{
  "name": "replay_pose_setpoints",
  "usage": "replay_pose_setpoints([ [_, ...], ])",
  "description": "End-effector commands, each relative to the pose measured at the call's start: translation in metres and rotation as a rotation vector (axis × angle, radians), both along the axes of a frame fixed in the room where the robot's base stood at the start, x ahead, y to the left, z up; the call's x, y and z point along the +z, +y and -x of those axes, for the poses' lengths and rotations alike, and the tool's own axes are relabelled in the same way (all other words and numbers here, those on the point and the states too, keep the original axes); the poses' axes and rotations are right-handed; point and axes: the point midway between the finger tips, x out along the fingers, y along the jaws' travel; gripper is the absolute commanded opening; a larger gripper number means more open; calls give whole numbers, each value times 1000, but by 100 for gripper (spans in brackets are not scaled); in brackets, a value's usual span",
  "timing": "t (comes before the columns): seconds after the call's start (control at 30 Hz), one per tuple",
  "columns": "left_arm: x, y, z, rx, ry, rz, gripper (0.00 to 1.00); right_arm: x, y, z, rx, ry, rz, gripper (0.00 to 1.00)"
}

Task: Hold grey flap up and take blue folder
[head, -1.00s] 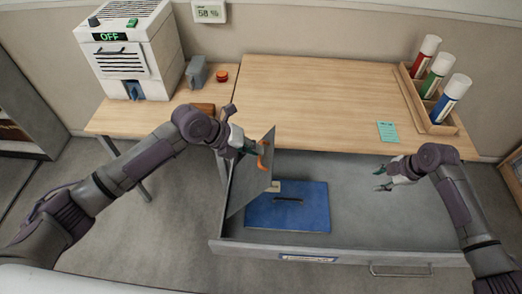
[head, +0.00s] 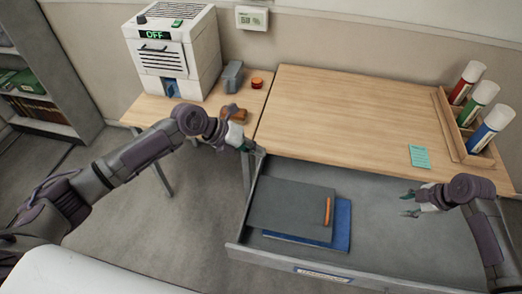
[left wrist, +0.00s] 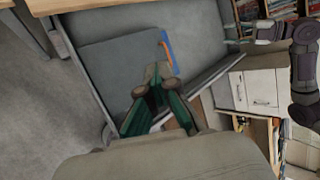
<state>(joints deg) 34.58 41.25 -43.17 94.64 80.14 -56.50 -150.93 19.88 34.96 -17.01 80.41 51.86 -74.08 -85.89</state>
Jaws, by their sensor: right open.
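The grey flap (head: 285,205) lies down in the open drawer, over most of the blue folder (head: 343,226). Only the folder's right and front edges show. The flap's orange handle (head: 328,210) is at its right side. In the left wrist view the flap (left wrist: 120,70) and its orange handle (left wrist: 167,55) lie beyond my fingertips. My left gripper (head: 252,148) is above the drawer's back left corner, apart from the handle, with nothing seen in it. Its fingers (left wrist: 150,84) look close together, but their gap is unclear. My right gripper (head: 408,204) is open and empty over the drawer's right part.
The drawer (head: 420,250) has bare floor right of the folder. The desk top (head: 350,110) above is mostly clear, with a teal note (head: 419,156) and a wooden rack (head: 455,125) of tubes at right. A white machine (head: 175,60) stands at the left.

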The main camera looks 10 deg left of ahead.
Motion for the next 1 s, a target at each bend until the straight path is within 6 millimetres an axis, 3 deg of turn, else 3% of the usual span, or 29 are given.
replay_pose_setpoints([
  [1.0,31,5,0,1,0,-2,0,-26,0,0,0,0,0,42],
])
